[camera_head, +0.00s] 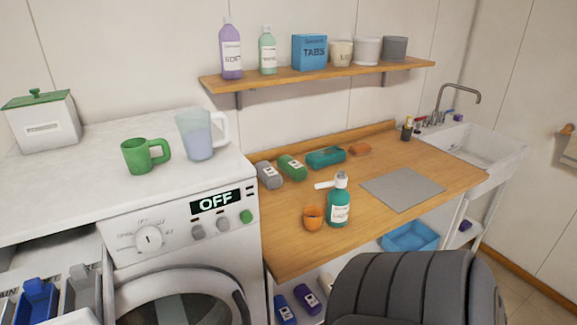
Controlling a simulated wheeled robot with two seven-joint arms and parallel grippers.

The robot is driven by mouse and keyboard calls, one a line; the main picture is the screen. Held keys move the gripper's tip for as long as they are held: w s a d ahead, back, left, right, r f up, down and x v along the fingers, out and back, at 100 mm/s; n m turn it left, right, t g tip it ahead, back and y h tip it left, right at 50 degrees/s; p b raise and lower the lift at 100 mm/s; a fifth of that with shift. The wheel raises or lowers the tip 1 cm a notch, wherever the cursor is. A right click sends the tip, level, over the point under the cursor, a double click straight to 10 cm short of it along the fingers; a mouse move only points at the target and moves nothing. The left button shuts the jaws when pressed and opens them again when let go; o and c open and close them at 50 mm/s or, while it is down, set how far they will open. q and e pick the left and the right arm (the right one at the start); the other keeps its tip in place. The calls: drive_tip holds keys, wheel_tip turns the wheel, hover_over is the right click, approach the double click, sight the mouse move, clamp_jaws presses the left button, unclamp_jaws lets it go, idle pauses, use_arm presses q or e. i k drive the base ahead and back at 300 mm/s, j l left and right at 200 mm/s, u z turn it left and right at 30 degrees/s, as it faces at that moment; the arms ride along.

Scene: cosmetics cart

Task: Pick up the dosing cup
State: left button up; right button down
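A small orange cup (313,218) stands on the wooden counter near its front edge, just left of a teal pump bottle (338,204). It looks most like the dosing cup, but no label on it confirms this. A green cup with a handle (143,155) stands on top of the washing machine, left of a clear measuring jug (199,134). Neither of my grippers shows in the head view, so their state is hidden.
The wooden counter (288,252) also holds a grey bottle (269,175), a green bottle (292,167), a teal item (326,157) and a grey mat (402,188). The washing machine (190,245) stands left. A dark ribbed shape hides part of the front.

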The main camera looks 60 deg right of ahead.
sight(313, 215)
drive_tip(key=z, duration=2.05)
drive_tip(key=k, duration=0.5)
